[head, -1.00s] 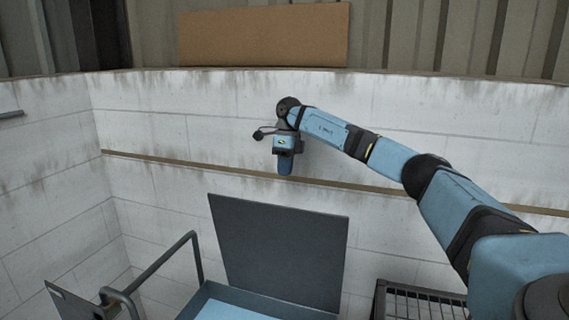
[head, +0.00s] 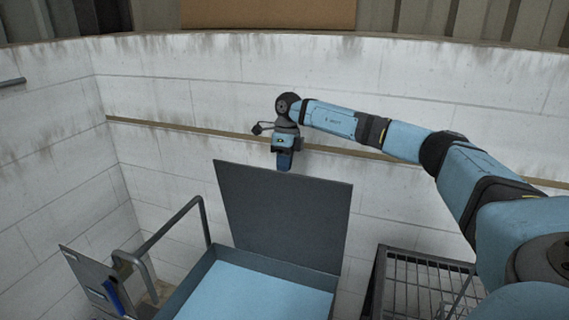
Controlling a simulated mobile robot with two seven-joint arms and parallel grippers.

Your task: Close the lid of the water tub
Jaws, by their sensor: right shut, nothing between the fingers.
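The water tub (head: 200,285) is a dark grey box at the bottom middle with a flat light blue water surface (head: 255,295) inside. Its lid (head: 285,215) is a flat dark grey panel standing up, tilted back, at the tub's far edge, so the tub is open. My right gripper (head: 284,165) points down near the lid's top edge and overlaps it slightly in the picture. It is shut and empty. I cannot tell whether it touches the lid or hangs behind or above it. My left gripper is not in view.
A grey tubular rail (head: 175,230) and a tilted panel with a blue strip (head: 95,280) stand left of the tub. A black wire crate (head: 425,285) stands to its right. A white block wall (head: 190,100) with a brown strip runs behind.

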